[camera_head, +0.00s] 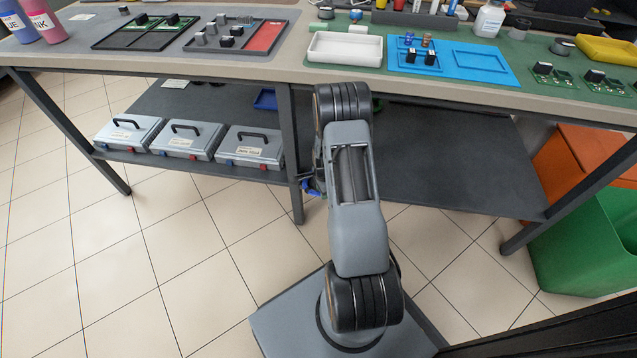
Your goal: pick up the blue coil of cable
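My arm reaches forward from my base to the front of the bench. My gripper (309,184) shows only in part at the left side of the arm, in front of the bench leg. The arm hides most of it, so I cannot tell whether it is open or shut. A small patch of blue shows at the gripper; I cannot tell whether it is cable or part of the gripper. No blue coil of cable can be made out clearly. The lower shelf (450,165) behind the arm is partly hidden.
Grey cases (186,141) with handles stand on the lower shelf at left, near a blue bin (265,99). The bench top holds a white tray (345,50), a blue tray (478,66) and circuit boards (553,79). Orange (580,165) and green bins (590,240) stand at right.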

